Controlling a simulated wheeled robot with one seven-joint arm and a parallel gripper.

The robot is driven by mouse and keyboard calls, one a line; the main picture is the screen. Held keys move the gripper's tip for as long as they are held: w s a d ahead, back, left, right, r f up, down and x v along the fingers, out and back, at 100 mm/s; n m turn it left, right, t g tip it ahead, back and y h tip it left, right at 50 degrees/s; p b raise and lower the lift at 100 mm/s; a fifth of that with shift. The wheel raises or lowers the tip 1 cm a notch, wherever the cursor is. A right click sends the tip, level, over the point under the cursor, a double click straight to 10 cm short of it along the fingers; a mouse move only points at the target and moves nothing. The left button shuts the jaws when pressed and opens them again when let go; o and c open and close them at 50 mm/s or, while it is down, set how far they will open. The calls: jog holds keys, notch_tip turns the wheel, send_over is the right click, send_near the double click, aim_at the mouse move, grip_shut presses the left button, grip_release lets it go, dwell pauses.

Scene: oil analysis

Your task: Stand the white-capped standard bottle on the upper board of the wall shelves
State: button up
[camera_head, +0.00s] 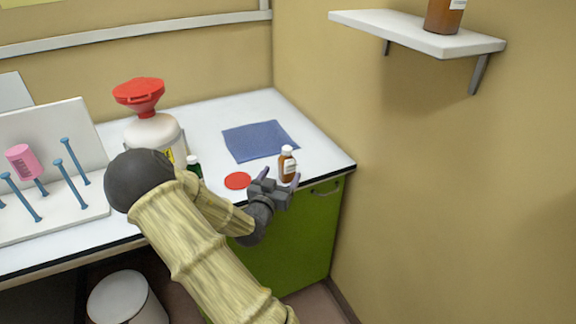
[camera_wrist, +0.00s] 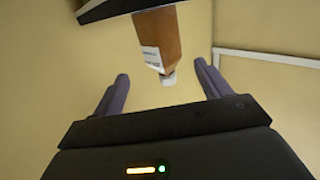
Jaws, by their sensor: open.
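The white-capped bottle (camera_head: 287,168) is small, amber and upright on the white counter near its front right corner. In the wrist view the picture is inverted, and the bottle (camera_wrist: 158,36) hangs cap-down with a pale label. My gripper (camera_head: 280,178) is open at the counter's front edge, its fingers pointing toward the bottle. The bottle appears in the gap between the fingers (camera_wrist: 161,72); I cannot tell how deep it sits. A white shelf board (camera_head: 420,36) is on the right wall, above the counter. Whether another board is above is out of view.
A larger amber bottle (camera_head: 444,16) stands on the shelf board, cut off by the frame; board to its left is bare. A red disc (camera_head: 237,181), a dark green bottle (camera_head: 194,167), a blue mat (camera_head: 260,140) and a white container with red funnel (camera_head: 153,132) are on the counter.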

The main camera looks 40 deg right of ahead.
aim_at(284, 165)
jog(key=shift+x, duration=1.1)
jog(key=shift+r+p+x, duration=0.2)
jog(key=shift+p+x, duration=0.35)
jog(key=shift+x, duration=2.1)
jog(key=shift+w+a, duration=0.1)
jog(key=shift+w, duration=0.05)
jog(key=c, duration=1.2)
jog(key=shift+c, duration=0.2)
jog(key=shift+r, duration=0.15)
